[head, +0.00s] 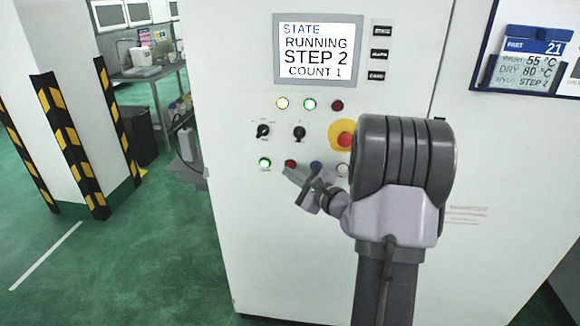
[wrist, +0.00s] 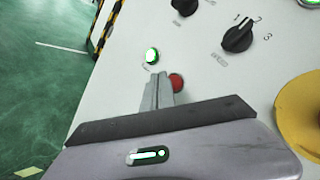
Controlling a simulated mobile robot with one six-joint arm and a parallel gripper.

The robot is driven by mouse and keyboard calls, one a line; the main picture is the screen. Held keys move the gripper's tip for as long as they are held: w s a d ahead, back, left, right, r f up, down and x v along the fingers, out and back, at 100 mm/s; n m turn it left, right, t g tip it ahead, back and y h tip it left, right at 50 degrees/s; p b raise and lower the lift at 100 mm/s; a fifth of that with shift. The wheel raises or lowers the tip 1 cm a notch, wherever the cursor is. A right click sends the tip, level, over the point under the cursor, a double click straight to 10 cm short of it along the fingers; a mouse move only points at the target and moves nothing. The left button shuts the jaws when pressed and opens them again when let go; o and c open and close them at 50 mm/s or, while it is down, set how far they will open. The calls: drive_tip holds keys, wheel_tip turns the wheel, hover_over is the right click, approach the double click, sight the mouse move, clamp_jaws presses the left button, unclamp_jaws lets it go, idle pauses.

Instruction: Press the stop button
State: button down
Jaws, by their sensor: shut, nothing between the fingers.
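A small red button (head: 290,163) sits in the lower row on the white cabinet front, just right of a lit green button (head: 265,163). My gripper (head: 288,173) is shut and empty, its fingertips close by the red button, overlapping its lower edge in the head view. In the wrist view, the shut fingertips (wrist: 158,78) lie at the left side of the red button (wrist: 177,82) and cover part of it. The lit green button (wrist: 152,55) is just above the tips there. I cannot tell whether the tips touch the panel or the button.
A large red mushroom button (head: 346,140) on a yellow plate is up and right, close to my arm. Two black rotary knobs (head: 263,131) (head: 299,133) sit above the lower row. Blue (head: 316,168) and white (head: 343,169) buttons are to the right. The screen (head: 318,50) reads RUNNING, STEP 2, COUNT 1.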

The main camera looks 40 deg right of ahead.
drive_tip(key=shift+w+d, duration=0.1)
drive_tip(key=shift+w+d, duration=0.15)
drive_tip(key=shift+d, duration=0.05)
drive_tip(key=shift+w+d, duration=0.3)
drive_tip(key=shift+d, duration=0.05)
idle(0.8)
drive_tip(key=shift+s+a+b, duration=0.1)
drive_tip(key=shift+b, duration=0.2)
drive_tip(key=shift+s+a+b, duration=0.4)
drive_tip(key=shift+s+a, duration=0.05)
drive_tip(key=shift+a, duration=0.1)
drive_tip(key=s+a+b, duration=0.2)
drive_tip(key=s+a, duration=0.1)
drive_tip(key=shift+s+a, duration=0.1)
drive_tip(key=shift+a, duration=0.3)
